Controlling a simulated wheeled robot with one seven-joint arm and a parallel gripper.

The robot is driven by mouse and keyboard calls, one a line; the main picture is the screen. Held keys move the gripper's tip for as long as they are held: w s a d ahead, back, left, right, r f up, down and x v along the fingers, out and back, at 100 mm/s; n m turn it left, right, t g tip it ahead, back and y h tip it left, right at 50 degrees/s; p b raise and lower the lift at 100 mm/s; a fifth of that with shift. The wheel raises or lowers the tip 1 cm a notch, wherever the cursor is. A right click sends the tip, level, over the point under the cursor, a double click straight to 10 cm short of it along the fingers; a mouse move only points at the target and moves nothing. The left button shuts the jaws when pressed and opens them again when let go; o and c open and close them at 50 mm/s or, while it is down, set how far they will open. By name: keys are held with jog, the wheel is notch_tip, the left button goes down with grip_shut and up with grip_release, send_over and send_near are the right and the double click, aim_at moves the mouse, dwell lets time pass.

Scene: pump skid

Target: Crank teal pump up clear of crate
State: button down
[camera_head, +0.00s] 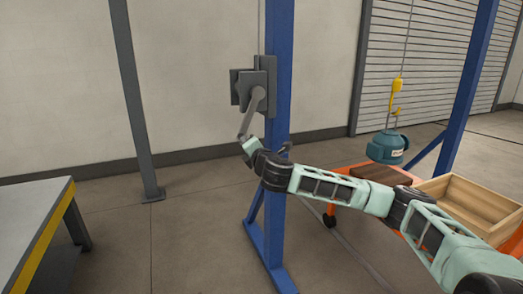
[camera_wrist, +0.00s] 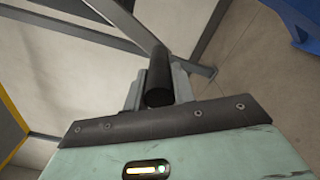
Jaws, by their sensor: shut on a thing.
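The teal pump (camera_head: 386,147) hangs from a yellow hook (camera_head: 397,85) on a thin line. In the head view it shows up and left of the open wooden crate (camera_head: 455,208); the exact gap between them is hard to judge. A grey winch (camera_head: 252,88) is fixed to a blue post, and its crank arm (camera_head: 250,112) points down and slightly left. My gripper (camera_head: 244,140) is at the crank's lower end. In the wrist view, my gripper (camera_wrist: 157,98) is shut on the black crank handle (camera_wrist: 159,72), which sits between the two fingers.
The blue post (camera_head: 279,75) stands right beside my gripper. An orange cart (camera_head: 350,178) with a dark brown top is below the pump. A grey workbench (camera_head: 35,215) with a yellow edge is at the left.

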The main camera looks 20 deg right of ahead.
jog(key=a+r+m+p, duration=0.2)
jog(key=a+r, duration=0.2)
jog(key=r, duration=0.4)
jog(key=a+r+m+p, duration=0.3)
jog(key=a+r, duration=0.2)
jog(key=r, duration=0.4)
jog(key=shift+r, duration=0.3)
jog(key=c, duration=1.2)
grip_release()
jog(key=shift+o, duration=0.2)
jog(key=shift+f, duration=0.15)
